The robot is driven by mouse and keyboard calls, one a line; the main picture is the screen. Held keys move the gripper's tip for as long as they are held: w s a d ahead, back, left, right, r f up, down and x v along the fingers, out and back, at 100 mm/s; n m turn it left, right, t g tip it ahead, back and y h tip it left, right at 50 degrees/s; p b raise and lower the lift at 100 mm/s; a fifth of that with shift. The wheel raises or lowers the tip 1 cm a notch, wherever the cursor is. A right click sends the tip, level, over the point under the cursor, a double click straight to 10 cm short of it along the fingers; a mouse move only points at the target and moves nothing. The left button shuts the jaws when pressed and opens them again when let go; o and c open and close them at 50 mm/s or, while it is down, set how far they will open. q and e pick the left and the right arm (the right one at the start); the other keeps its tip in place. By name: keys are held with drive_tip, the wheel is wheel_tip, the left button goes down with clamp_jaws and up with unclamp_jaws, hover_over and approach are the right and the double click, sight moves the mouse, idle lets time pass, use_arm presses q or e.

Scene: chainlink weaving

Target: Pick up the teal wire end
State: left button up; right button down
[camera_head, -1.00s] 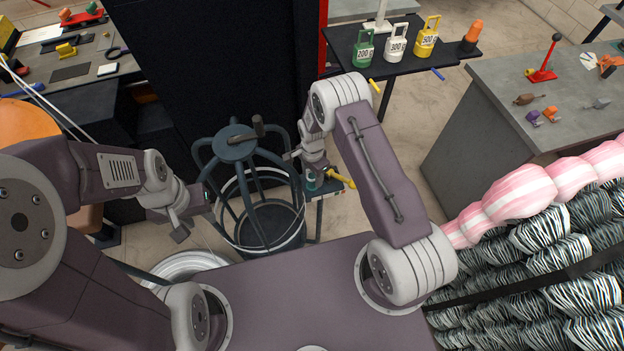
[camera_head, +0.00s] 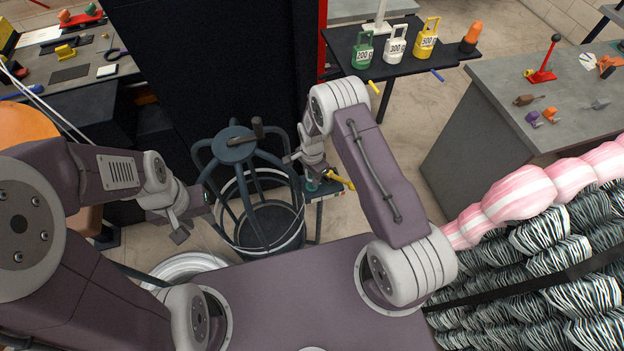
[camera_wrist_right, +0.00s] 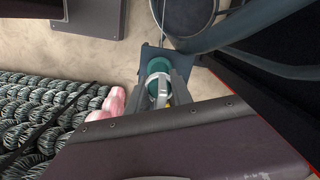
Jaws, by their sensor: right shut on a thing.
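My right gripper (camera_head: 314,184) is low beside the dark wire basket stand, at a small shelf (camera_head: 328,190). In the right wrist view its fingers (camera_wrist_right: 162,92) are closed around a grey metal piece, right against a round teal part (camera_wrist_right: 158,67), which I take as the teal wire end. The teal part is small and partly hidden by the gripper in the head view. A yellow handle (camera_head: 341,180) sticks out beside it. My left gripper (camera_head: 192,217) is left of the basket stand, away from the teal part; its finger gap is unclear.
The dark basket stand (camera_head: 235,150) with a crank on top is between my grippers. A white coil (camera_head: 190,266) lies on the floor to its left. Black-and-white coils (camera_head: 540,270) and a pink strand (camera_head: 520,190) fill the right. A black table (camera_head: 385,66) bears weights.

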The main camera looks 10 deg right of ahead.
wheel_tip(320, 180, up, 3)
drive_tip(key=shift+f+b, duration=0.1)
drive_tip(key=shift+b, duration=0.45)
drive_tip(key=s+d+r+b, duration=0.2)
drive_tip(key=s+d+r, duration=0.5)
drive_tip(key=s+d, duration=0.1)
drive_tip(key=shift+d+r, duration=0.2)
drive_tip(key=c, duration=2.1)
unclamp_jaws()
drive_tip(key=shift+s, duration=0.1)
clamp_jaws()
